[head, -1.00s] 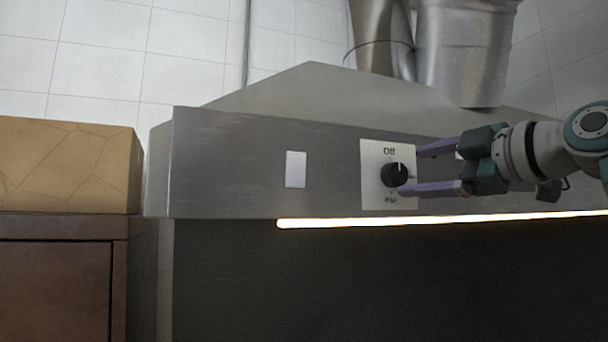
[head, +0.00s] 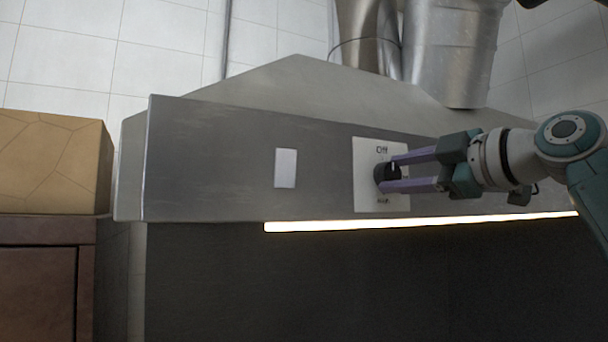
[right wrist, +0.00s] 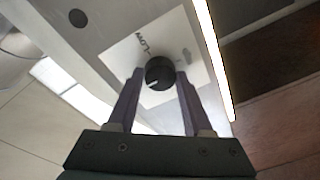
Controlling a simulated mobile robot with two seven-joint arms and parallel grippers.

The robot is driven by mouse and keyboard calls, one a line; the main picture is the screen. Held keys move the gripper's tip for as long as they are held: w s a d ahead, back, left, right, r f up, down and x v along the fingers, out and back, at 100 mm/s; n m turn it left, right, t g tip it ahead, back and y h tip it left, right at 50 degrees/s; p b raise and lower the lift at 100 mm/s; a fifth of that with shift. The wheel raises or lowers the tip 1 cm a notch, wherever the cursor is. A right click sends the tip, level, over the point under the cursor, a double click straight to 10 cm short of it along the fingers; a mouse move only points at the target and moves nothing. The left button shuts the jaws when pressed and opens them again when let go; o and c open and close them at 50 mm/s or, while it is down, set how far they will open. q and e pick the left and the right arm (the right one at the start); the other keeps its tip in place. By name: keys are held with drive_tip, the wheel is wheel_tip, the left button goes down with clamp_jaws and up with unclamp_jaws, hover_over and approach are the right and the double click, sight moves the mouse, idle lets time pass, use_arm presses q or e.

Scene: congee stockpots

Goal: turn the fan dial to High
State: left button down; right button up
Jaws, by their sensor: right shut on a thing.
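The fan dial (head: 384,176) is a round black knob on a white plate (head: 366,148) on the hood's front. "Off" is printed above it; the lower label is too blurred to read. My right gripper (head: 392,174) comes in from the right and is shut on the dial, one purple finger above and one below. In the right wrist view the dial (right wrist: 160,72) sits between the fingertips, with "Low" on the plate (right wrist: 150,50) beyond it. A white mark on the knob shows there, toward the lower left. My left gripper is not in view.
The metal range hood (head: 215,150) spans the view, with a blank white switch plate (head: 285,168) left of the dial. A lit strip (head: 400,223) runs under its edge. Ducts (head: 450,50) rise above. A tan box (head: 50,165) sits on a brown cabinet (head: 40,285) at left.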

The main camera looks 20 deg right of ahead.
clamp_jaws()
drive_tip(key=shift+f, duration=0.1)
